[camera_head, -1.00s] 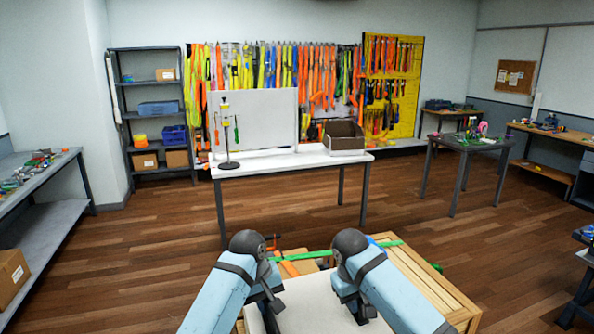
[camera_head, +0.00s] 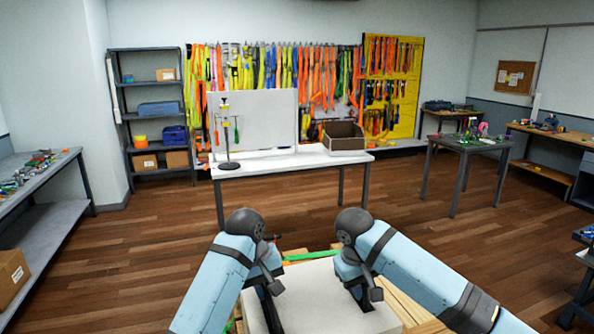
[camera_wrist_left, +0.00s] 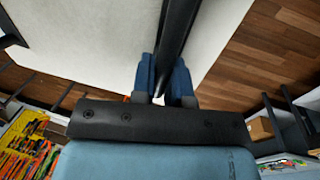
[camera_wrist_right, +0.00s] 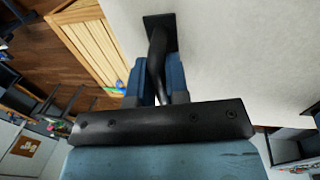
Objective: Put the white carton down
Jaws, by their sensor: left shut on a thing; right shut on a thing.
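The white carton (camera_head: 315,292) is between my two arms at the bottom of the head view, with its broad pale face showing. It has black bar handles on its sides. My left gripper (camera_wrist_left: 166,88) is shut on one black handle, and the carton's pale face (camera_wrist_left: 80,40) fills the upper left of that wrist view. My right gripper (camera_wrist_right: 157,92) is shut on the other handle, beside the carton's face (camera_wrist_right: 240,50). The carton's underside is hidden, so I cannot tell whether it touches anything below.
A slatted wooden surface (camera_wrist_right: 88,42) lies below and beside the carton, with a green strap (camera_head: 308,256) at its far side. A white table (camera_head: 285,164) stands ahead, bearing an open bin (camera_head: 344,144) and a stand. Wooden floor between is clear.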

